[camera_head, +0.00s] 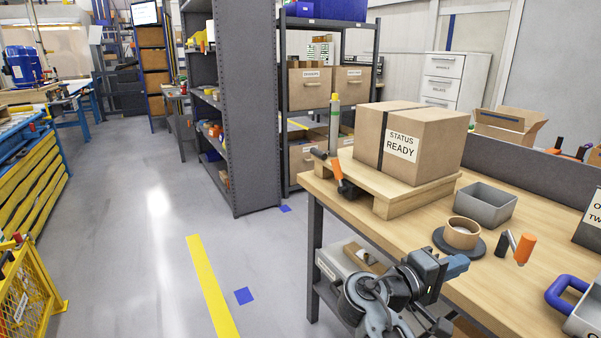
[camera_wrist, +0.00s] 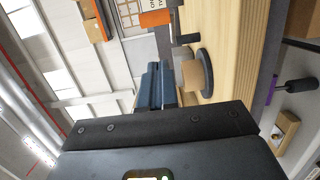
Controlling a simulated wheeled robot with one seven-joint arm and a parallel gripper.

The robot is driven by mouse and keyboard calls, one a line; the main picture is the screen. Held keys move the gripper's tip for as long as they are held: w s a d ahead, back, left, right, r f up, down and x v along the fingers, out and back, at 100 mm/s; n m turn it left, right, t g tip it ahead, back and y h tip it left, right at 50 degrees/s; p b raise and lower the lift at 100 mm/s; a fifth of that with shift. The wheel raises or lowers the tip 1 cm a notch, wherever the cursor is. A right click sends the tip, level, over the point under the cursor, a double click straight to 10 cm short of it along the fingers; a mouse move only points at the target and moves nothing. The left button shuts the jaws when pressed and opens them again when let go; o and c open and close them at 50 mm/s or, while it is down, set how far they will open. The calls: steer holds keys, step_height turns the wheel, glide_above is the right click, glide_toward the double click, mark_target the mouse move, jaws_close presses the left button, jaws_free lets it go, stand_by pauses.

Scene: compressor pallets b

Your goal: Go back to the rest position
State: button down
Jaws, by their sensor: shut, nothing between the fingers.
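My gripper (camera_head: 458,266) is in the head view at the lower right, at the near edge of the wooden workbench (camera_head: 505,290). Its blue-grey fingers are shut and hold nothing. In the wrist view the shut fingers (camera_wrist: 155,85) show in the middle, in a picture turned on its side. A roll of brown tape (camera_head: 461,233) on a dark round base stands on the bench just beyond my gripper. It also shows in the wrist view (camera_wrist: 195,75), beside the fingers and apart from them.
A carton marked STATUS READY (camera_head: 424,143) sits on a small wooden pallet (camera_head: 400,202). A grey bin (camera_head: 486,204), an orange-handled tool (camera_head: 524,249) and a blue-handled item (camera_head: 566,291) are on the bench. Shelving (camera_head: 240,105) stands behind. The floor (camera_head: 140,240) to the left is clear.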

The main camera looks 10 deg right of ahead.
steer(key=s+a+f+n+t+y, duration=0.25)
steer(key=s+a+f+y, duration=0.35)
steer(key=f, duration=0.4)
steer(key=s+a+f+n+t+y, duration=0.25)
steer(key=s+a+f+y, duration=0.25)
steer(key=s+f, duration=0.5)
steer(key=s+a+m+t+y, duration=0.2)
steer(key=s+a+y, duration=0.25)
steer(key=s, duration=0.55)
steer(key=s+r+m+t+y, duration=0.2)
steer(key=s+r+m+t, duration=0.2)
steer(key=s+r, duration=1.1)
step_height(320, 180, up, 3)
steer(key=shift+s+r+m+t, duration=0.1)
steer(key=shift+s+m+t, duration=0.2)
steer(key=shift+m+t, duration=0.15)
